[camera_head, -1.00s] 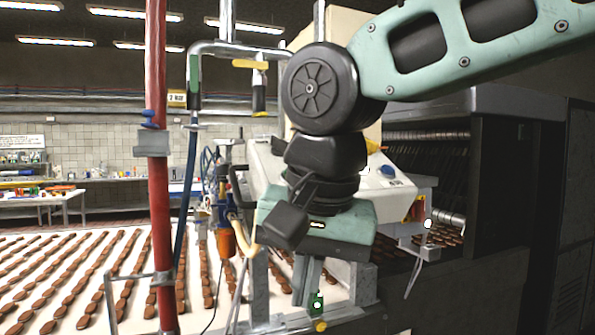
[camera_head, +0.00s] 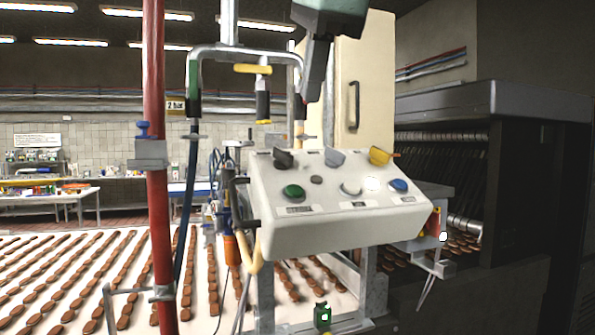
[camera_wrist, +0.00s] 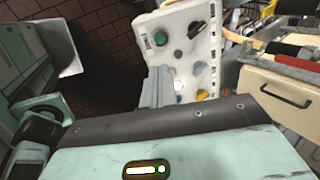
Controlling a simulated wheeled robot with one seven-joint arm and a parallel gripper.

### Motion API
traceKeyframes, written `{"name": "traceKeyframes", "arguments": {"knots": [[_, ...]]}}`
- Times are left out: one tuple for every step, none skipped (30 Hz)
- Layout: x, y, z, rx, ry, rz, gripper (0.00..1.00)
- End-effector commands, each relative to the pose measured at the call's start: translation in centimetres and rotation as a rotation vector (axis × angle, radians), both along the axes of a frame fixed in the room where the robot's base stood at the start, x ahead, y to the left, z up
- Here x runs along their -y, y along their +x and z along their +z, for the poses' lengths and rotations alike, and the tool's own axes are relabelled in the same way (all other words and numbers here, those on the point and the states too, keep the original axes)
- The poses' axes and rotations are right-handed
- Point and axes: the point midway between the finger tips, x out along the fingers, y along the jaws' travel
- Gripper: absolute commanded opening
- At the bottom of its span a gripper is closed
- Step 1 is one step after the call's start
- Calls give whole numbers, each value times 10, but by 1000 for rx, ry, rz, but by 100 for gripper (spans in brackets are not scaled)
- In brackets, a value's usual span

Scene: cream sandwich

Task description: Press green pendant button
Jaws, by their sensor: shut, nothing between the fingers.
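The cream control panel (camera_head: 340,215) stands mid-picture in the head view, its sloping top facing me. Its round green button (camera_head: 293,191) is at the left of the lower row and is uncovered. In the wrist view the panel (camera_wrist: 205,72) appears turned, with the green button (camera_wrist: 160,38) near its upper left edge. My gripper (camera_head: 308,98) is shut and empty, pointing down above and behind the panel in the head view. In the wrist view its grey fingers (camera_wrist: 157,85) overlap the panel's left edge, below the green button in the picture. No contact with the button shows.
The panel also carries a white button (camera_head: 350,188), a blue button (camera_head: 398,185) and a yellow switch (camera_head: 382,156). A red pipe (camera_head: 157,230) stands at left. A curved metal tube frame (camera_head: 245,50) rises behind the panel. A small green object (camera_head: 322,313) is low in front.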

Motion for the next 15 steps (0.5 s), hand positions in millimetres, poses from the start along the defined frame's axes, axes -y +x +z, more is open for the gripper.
{"name": "traceKeyframes", "arguments": {"knots": [[0,0,0,0,0,1,0],[0,0,0,0,0,1,0],[0,0,-1,0,0,1,0],[0,1,-2,0,0,1,0],[0,1,-3,-1,-1,2,0],[-1,3,-6,-1,-1,2,0],[-1,4,-8,-2,-1,2,0],[-1,6,-11,-2,-2,1,0],[-2,8,-16,-1,-3,2,0],[-2,11,-20,-2,-3,2,0],[-3,13,-25,-2,-3,2,0],[-4,17,-31,-3,-3,2,0],[-4,20,-37,-3,-4,2,0],[-5,23,-42,-3,-4,2,0],[-6,27,-49,-3,-4,2,0]]}}
